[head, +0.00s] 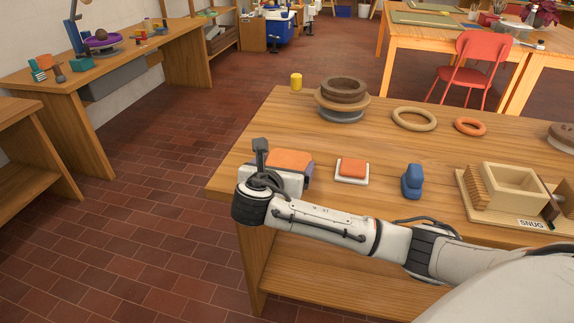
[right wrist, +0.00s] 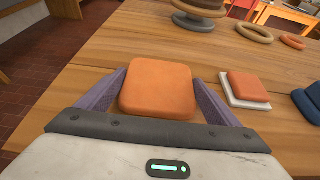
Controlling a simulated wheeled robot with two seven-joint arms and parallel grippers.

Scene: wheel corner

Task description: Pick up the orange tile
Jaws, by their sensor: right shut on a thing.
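A rounded square orange tile (right wrist: 157,88) fills the space between the two purple fingers of my right gripper (right wrist: 159,78), which is shut on it. In the head view the held tile (head: 290,160) shows at the left part of the wooden table, beyond the wrist of my right gripper (head: 292,168). I cannot tell whether it touches the tabletop. A second orange piece (head: 353,167) lies on a white square (head: 351,181) just to the right; both also show in the right wrist view. My left gripper is not in view.
A dark blue object (head: 412,182) stands right of the white square. A wooden box on a board marked SNUG (head: 514,188) is farther right. Stacked rings (head: 343,98), a tan ring (head: 414,119) and an orange ring (head: 470,127) lie behind. The table's left edge is close.

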